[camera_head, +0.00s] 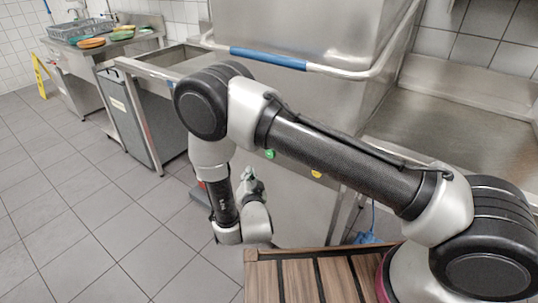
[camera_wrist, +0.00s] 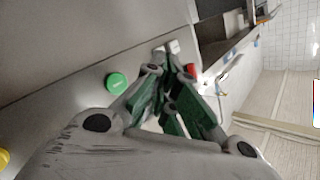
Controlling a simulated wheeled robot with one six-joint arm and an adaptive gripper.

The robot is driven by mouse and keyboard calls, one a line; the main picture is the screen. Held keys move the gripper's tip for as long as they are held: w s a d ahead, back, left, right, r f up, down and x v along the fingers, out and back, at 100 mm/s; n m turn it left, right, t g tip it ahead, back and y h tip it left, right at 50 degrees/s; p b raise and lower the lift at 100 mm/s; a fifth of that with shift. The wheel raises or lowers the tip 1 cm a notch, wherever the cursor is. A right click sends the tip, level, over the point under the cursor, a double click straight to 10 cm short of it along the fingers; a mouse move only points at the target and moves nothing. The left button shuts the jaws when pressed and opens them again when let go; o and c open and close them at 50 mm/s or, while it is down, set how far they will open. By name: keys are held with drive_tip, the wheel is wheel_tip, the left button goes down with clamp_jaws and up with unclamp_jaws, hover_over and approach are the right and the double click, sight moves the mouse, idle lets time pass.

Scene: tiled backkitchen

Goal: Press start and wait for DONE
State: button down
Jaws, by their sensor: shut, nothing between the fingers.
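A round green button (camera_head: 270,154) sits on the steel front panel of the hood machine (camera_head: 322,120). The green button (camera_wrist: 116,83) also shows in the wrist view, left of my gripper (camera_wrist: 171,70), with small pale lettering too blurred to read. A yellow button (camera_head: 316,173) is to its right in the head view; its edge (camera_wrist: 3,160) shows at the left border of the wrist view. My gripper is shut and empty, with green inner pads, and does not visibly touch the green button. In the head view it is partly hidden by my arm. I see no readable DONE sign.
A bar handle with a blue grip (camera_head: 268,59) crosses the machine's front. A counter at the back left holds a grey rack (camera_head: 82,29) and coloured plates (camera_head: 122,35). A yellow floor sign (camera_head: 40,76) stands beyond. Tiled floor at left is clear.

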drive_tip(key=w+d, duration=0.5)
drive_tip(key=w, duration=0.1)
drive_tip(key=shift+w, duration=0.3)
drive_tip(key=shift+d, duration=0.1)
idle(1.2)
drive_tip(key=shift+w+d, duration=0.2)
drive_tip(key=shift+w, duration=0.1)
drive_tip(key=shift+w+d, duration=0.25)
drive_tip(key=shift+w, duration=0.1)
idle(0.7)
idle(0.4)
drive_tip(key=shift+s+a, duration=0.45)
drive_tip(key=shift+s, duration=0.25)
drive_tip(key=shift+s+a, duration=0.8)
drive_tip(key=shift+s, duration=0.2)
drive_tip(key=shift+s+a, duration=0.8)
drive_tip(key=shift+s, duration=0.15)
